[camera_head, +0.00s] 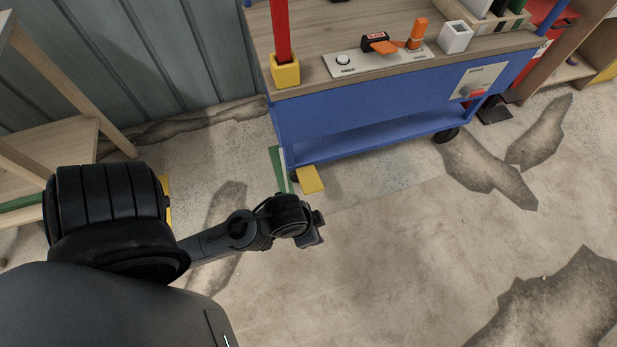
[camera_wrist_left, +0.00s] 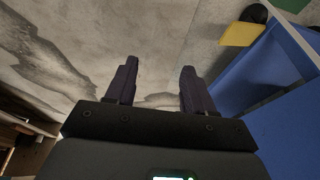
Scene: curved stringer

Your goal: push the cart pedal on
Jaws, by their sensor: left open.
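The blue cart (camera_head: 370,110) with a wooden top stands at upper right in the head view. A yellow pedal (camera_head: 310,179) sticks out low at its near left corner. In the left wrist view the yellow pedal (camera_wrist_left: 241,33) is at upper right, beside the blue cart (camera_wrist_left: 265,75). My left gripper (camera_head: 316,236) is in front of the pedal in the head view, apart from it. In the left wrist view my left gripper (camera_wrist_left: 160,68) has its two dark fingers apart, with nothing between them. My right gripper is not in view.
A green strip (camera_head: 279,168) lies by the cart's left corner. The cart top carries a switch panel (camera_head: 375,59), a white box (camera_head: 455,37) and a red post (camera_head: 281,30) in a yellow base. A wooden shelf (camera_head: 85,130) stands at left. The cracked concrete floor (camera_head: 430,255) is clear at right.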

